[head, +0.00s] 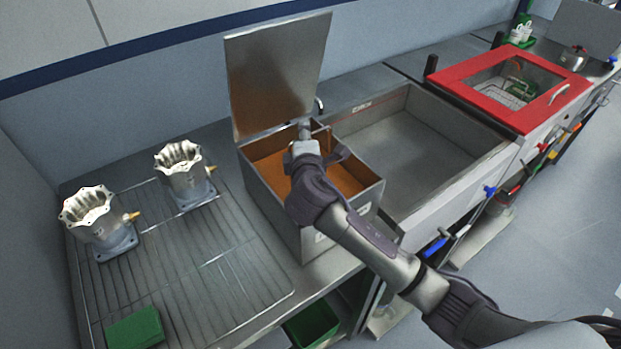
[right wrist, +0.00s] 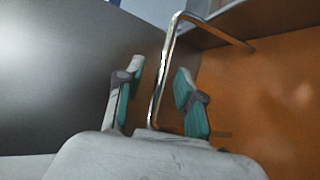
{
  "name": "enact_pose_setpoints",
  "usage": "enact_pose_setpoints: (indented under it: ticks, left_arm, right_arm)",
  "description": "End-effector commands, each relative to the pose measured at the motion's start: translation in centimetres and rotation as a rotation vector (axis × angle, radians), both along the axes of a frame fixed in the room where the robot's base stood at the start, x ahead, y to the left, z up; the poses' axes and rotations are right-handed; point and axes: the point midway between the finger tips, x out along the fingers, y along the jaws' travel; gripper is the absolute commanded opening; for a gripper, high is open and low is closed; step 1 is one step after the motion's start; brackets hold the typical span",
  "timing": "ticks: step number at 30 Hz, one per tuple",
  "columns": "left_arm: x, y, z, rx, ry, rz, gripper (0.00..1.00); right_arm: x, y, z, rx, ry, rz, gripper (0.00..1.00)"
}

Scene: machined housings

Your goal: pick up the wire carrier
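The bent wire handle of the wire carrier (right wrist: 161,75) shows in the right wrist view, rising between my right gripper's two fingers. The rest of the carrier is hidden. My right gripper (head: 304,128) reaches over the open metal tank with orange liquid (head: 358,205) in the head view. In the right wrist view my right gripper (right wrist: 160,85) is open, with a gap between the wire and each finger pad. The orange surface (right wrist: 265,85) lies to the right. My left gripper is not in view.
The tank's raised lid (head: 275,75) stands behind my gripper. An empty steel basin (head: 410,140) is to the right, then a red-framed windowed lid (head: 470,65). Two machined housings (head: 95,225) (head: 185,175) stand on a wire rack (head: 215,265) at left, with a green block (head: 135,328).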

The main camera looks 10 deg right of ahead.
Motion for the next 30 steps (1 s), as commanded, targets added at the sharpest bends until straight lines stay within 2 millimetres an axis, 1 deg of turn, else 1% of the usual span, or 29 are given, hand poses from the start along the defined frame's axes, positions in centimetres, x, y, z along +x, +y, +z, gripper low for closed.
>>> enact_pose_setpoints:
  ticks: [4, 5, 9, 11, 12, 26, 30]
  left_arm:
    - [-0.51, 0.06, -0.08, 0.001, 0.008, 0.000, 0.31]
    - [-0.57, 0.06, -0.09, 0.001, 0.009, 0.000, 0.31]
    - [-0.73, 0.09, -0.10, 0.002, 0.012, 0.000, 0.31]
    - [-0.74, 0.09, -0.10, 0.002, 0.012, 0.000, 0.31]
    - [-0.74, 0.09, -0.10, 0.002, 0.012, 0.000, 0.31]
    - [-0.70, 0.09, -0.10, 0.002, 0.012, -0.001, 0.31]
    - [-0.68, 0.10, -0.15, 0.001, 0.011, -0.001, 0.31]
  right_arm:
    - [-0.02, 0.04, -0.03, 0.001, 0.000, 0.001, 0.37]
    - [-0.02, 0.04, -0.03, 0.001, 0.000, 0.001, 0.36]
    - [-0.04, 0.04, -0.03, 0.001, 0.000, 0.001, 0.12]
    - [-0.05, 0.05, -0.02, 0.001, 0.000, 0.001, 0.02]
    - [-0.05, 0.05, -0.02, 0.001, 0.000, 0.000, 0.00]
    - [-0.05, 0.05, 0.03, 0.001, -0.001, 0.001, 0.00]
    - [-0.03, 0.06, 0.35, 0.002, -0.002, 0.000, 0.00]
